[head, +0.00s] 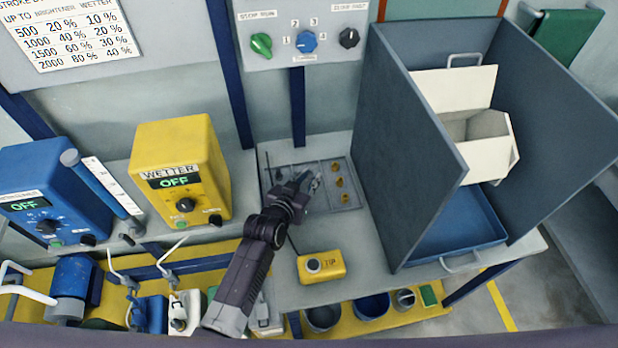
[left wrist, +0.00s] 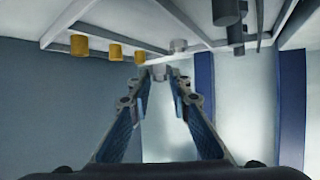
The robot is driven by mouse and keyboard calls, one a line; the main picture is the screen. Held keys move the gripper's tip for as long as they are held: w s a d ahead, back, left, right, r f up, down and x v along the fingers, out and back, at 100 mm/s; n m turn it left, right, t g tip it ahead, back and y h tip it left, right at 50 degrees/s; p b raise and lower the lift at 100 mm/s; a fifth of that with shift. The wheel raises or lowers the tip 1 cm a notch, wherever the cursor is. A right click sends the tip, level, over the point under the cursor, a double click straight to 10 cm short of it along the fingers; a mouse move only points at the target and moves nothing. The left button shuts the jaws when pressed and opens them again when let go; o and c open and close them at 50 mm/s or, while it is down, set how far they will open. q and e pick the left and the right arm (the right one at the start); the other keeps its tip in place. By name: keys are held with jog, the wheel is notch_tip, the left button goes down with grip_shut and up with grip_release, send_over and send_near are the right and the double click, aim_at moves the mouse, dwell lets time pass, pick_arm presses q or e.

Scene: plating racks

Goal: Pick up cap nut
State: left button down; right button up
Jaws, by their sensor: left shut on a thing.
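My left gripper (head: 313,182) is over the right half of a grey divided tray (head: 325,203) on the bench. In the left wrist view its fingers (left wrist: 158,74) come together at the tips on a small grey piece, which looks like the cap nut (left wrist: 158,71). The fingers hide much of it, and its exact shape is too small to tell. Several small brass-coloured pieces (head: 340,182) stand in a row in the tray just right of the gripper. They also show in the left wrist view (left wrist: 115,51). My right gripper is in neither view.
A yellow TIP box (head: 320,266) sits on the bench in front of the tray. The yellow WETTER unit (head: 180,170) stands to the left. A tall grey-walled booth (head: 410,150) with a blue tray (head: 455,228) stands close on the right.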

aim_at(309, 181)
pick_arm(q)
notch_tip(309, 181, up, 16)
jog(key=p, duration=1)
jog(key=shift+f, duration=0.25)
jog(key=shift+a, duration=0.1)
